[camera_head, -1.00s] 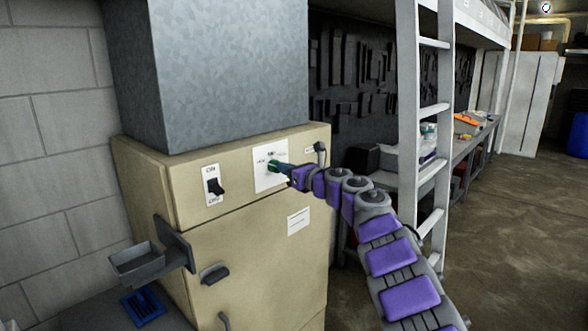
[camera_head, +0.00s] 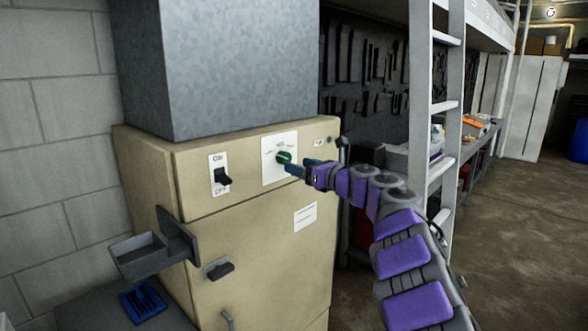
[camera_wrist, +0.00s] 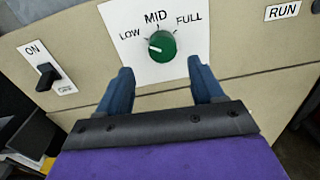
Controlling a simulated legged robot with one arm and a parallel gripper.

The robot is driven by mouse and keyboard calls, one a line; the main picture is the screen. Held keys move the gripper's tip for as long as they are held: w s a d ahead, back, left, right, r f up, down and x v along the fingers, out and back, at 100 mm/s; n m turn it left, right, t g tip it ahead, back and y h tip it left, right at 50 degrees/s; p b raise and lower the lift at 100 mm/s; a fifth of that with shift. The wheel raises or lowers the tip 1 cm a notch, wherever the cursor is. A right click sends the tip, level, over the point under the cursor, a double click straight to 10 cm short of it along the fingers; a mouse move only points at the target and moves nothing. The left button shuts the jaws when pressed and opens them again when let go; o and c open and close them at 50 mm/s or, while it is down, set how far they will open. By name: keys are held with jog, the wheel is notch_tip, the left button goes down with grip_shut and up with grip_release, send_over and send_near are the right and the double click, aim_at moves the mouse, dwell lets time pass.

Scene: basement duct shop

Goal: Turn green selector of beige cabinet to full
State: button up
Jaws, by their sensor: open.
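The beige cabinet (camera_head: 250,240) stands left of centre in the head view. Its green selector (camera_head: 284,157) is a round knob on a white plate; it also shows in the wrist view (camera_wrist: 163,47). The plate reads LOW, MID and FULL from left to right. The knob's white mark is on its left side, toward LOW. My gripper (camera_head: 289,167) is in front of the plate, just right of and below the knob. In the wrist view its two blue fingers (camera_wrist: 162,74) are spread, with the knob beyond and between their tips, not gripped.
A black ON/OFF switch (camera_head: 221,177) sits left of the selector plate. A grey tray (camera_head: 140,256) and a dark handle (camera_head: 219,269) stick out lower on the cabinet. A white ladder (camera_head: 432,100) stands to the right, with open floor beyond.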

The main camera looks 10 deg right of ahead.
jog(key=v, duration=1.4)
jog(key=shift+s, duration=0.15)
dwell(0.9)
jog(key=shift+s+d, duration=0.1)
jog(key=shift+d, duration=0.05)
dwell(0.3)
jog(key=p+v, duration=0.2)
jog(key=v, duration=1.5)
